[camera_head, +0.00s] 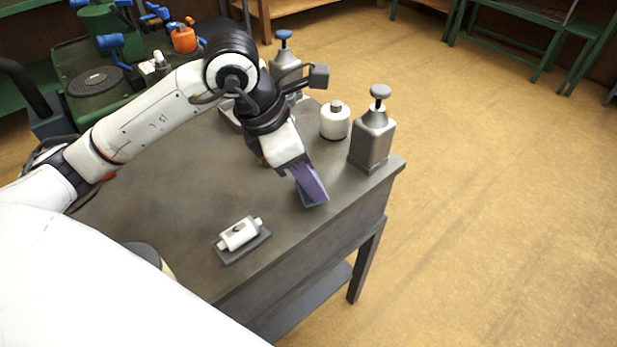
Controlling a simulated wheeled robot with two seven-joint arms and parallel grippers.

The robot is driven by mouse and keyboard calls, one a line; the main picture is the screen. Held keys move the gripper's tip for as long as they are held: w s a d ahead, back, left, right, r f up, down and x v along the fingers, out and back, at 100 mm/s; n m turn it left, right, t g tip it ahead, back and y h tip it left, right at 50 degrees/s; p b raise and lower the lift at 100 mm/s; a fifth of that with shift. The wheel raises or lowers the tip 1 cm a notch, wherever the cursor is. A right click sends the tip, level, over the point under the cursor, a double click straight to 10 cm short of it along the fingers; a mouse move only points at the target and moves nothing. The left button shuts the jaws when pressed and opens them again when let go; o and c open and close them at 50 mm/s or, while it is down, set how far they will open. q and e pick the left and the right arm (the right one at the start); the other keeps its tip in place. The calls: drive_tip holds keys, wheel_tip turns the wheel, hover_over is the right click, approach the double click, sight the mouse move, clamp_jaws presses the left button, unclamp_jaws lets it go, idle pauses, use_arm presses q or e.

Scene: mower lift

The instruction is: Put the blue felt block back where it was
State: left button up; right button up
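My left gripper (311,187) reaches down over the right part of the grey workbench (190,180), near its front edge. A blue-purple piece (312,184) shows at its tip, with a darker bluish lower end close to the bench top. I cannot tell how much of this is the blue felt block and how much is finger. Whether the tip touches the bench is unclear. No other blue block shows on the bench. My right gripper is not in view.
A grey pump bottle (372,140) and a white round jar (335,122) stand right of and behind the gripper. Another pump bottle (285,65) stands farther back. A white fitting on a dark plate (240,237) lies near the front edge. The bench middle is clear.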

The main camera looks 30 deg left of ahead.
use_arm(q)
drive_tip(key=shift+f, duration=0.45)
drive_tip(key=shift+f, duration=0.15)
drive_tip(key=o, duration=1)
drive_tip(key=shift+a+r, duration=0.1)
drive_tip(key=shift+r, duration=0.45)
drive_tip(key=p+v, duration=0.1)
drive_tip(key=v, duration=1)
drive_tip(key=shift+s, duration=0.15)
